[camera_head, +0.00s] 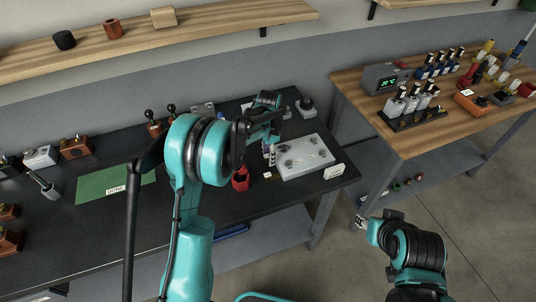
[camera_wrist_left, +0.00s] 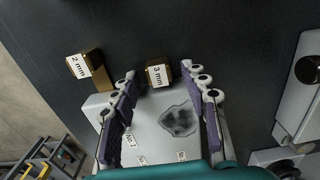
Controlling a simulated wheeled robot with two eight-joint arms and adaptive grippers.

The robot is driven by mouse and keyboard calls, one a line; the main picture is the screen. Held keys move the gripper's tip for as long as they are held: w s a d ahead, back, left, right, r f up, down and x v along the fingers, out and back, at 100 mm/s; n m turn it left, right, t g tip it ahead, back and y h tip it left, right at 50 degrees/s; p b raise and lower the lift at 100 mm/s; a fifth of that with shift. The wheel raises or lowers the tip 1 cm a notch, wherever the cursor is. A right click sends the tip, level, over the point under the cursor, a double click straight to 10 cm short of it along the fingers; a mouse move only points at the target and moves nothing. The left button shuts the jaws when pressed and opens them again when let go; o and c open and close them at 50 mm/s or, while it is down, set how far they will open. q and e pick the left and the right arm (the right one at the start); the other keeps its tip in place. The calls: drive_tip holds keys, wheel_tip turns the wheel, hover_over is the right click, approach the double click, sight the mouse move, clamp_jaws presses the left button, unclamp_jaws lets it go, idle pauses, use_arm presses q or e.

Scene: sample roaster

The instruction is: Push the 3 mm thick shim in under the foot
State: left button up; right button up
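In the left wrist view a brass block labelled "3 mm" (camera_wrist_left: 158,74) lies just beyond and between my left fingertips (camera_wrist_left: 164,84). The purple-padded fingers are apart, with a visible gap to the block on each side. A similar brass block labelled "2 mm" (camera_wrist_left: 85,67) lies to its left, outside the fingers. A pale plate with a dark patch (camera_wrist_left: 150,125) is below the fingers. In the head view my left gripper (camera_head: 271,150) is over the bench beside a pale plate (camera_head: 305,157). I cannot make out the foot. My right gripper (camera_head: 362,221) is low at the right, its fingers unclear.
The dark bench (camera_head: 215,200) holds a green "DONE" mat (camera_head: 112,184) at left and a red holder (camera_head: 241,179) near my left gripper. A pale device (camera_wrist_left: 304,105) stands at the right in the wrist view. A wooden table (camera_head: 385,125) with tools stands right.

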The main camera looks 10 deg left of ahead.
use_arm(q)
wheel_tip(320, 180, up, 12)
idle(0.6)
drive_tip(key=s+a+r+n+t, duration=0.2)
drive_tip(key=s+r+n+t, duration=0.35)
drive_tip(key=s, duration=0.95)
drive_tip(key=s+a+f+n+t, duration=0.1)
drive_tip(key=s+n, duration=0.4)
drive_tip(key=s, duration=0.7)
drive_tip(key=shift+s+f+n+t, duration=0.35)
drive_tip(key=shift+f, duration=0.25)
